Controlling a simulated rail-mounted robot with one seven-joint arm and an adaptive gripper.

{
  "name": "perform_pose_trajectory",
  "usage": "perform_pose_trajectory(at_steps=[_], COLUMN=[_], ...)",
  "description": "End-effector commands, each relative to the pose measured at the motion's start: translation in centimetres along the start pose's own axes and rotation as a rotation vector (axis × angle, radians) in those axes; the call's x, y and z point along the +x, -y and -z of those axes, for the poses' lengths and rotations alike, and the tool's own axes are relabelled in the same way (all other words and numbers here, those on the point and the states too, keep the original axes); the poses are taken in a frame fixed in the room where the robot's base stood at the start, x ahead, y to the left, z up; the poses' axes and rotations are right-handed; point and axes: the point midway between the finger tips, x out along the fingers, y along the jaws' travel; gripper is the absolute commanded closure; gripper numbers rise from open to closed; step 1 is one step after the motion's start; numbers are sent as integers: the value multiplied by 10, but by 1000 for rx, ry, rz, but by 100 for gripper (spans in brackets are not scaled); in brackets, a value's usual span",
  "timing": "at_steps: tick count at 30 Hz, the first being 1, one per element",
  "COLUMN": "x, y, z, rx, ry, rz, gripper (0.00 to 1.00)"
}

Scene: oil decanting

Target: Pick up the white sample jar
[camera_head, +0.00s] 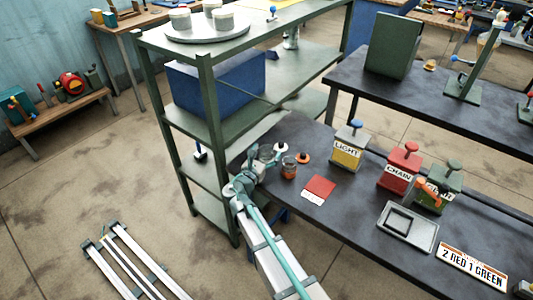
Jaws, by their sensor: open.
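A small whitish, glassy jar (266,153) stands at the left end of the dark workbench (345,225), beside my arm's end. Its outline is small and partly blurred against the grey-green parts around it. My gripper (252,172) is close to this jar, at the bench's left edge. Its fingers are too small to make out clearly, and I see nothing held in them. I cannot tell whether it touches the jar. A jar with reddish-brown contents (289,168) stands just right of it, next to an orange round piece (303,158).
Cans marked LIGHT (347,150) and CHAIN (399,172) and a green can (440,190) stand to the right. A red-and-white card (319,187), a grey tray (408,229) and a "2 RED 1 GREEN" sign (472,267) lie on the bench. A green shelf (205,110) rises close behind my gripper.

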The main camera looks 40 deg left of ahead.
Motion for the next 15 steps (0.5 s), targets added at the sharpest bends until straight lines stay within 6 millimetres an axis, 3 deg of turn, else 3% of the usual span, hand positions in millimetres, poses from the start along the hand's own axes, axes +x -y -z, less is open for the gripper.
perform_pose_trajectory(at_steps=[7, 15], x=[3, 2], y=[0, 0], z=[0, 0], rx=[0, 0], ry=[0, 0], rz=[-1, 0], gripper=[16, 61])
